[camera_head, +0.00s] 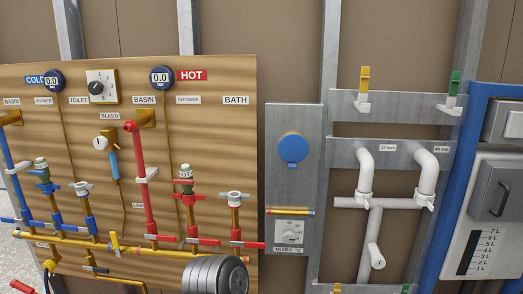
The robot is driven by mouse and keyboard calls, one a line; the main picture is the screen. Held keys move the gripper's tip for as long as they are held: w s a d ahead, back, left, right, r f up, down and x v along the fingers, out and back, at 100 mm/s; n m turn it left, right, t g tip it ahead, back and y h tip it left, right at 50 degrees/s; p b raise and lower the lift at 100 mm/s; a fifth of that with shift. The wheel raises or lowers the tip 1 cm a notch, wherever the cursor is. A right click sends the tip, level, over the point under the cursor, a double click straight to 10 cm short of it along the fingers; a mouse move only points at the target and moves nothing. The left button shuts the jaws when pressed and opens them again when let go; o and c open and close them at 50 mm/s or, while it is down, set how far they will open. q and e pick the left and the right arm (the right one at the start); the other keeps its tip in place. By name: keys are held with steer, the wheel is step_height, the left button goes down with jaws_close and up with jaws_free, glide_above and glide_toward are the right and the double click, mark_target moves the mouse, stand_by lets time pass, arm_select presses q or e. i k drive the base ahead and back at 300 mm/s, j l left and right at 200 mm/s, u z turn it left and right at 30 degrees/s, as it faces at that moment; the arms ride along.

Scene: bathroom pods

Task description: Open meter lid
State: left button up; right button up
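A round blue lid (292,147) sits on the upper part of a grey metal panel (277,187) near the middle of the view. It looks like the meter lid. It lies flat against the panel and appears closed, with a small tab at its lower edge. No meter face shows around it. Neither of my grippers is in view.
A wooden board (222,128) with red, blue and yellow pipes stands left of the panel. A mixer dial (289,232) is below the lid. White pipes (375,206) and a blue-framed unit (468,150) stand right. A grey ribbed cylinder (215,275) is at the bottom.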

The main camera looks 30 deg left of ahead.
mark_target(292, 148)
steer(key=u, duration=0.8)
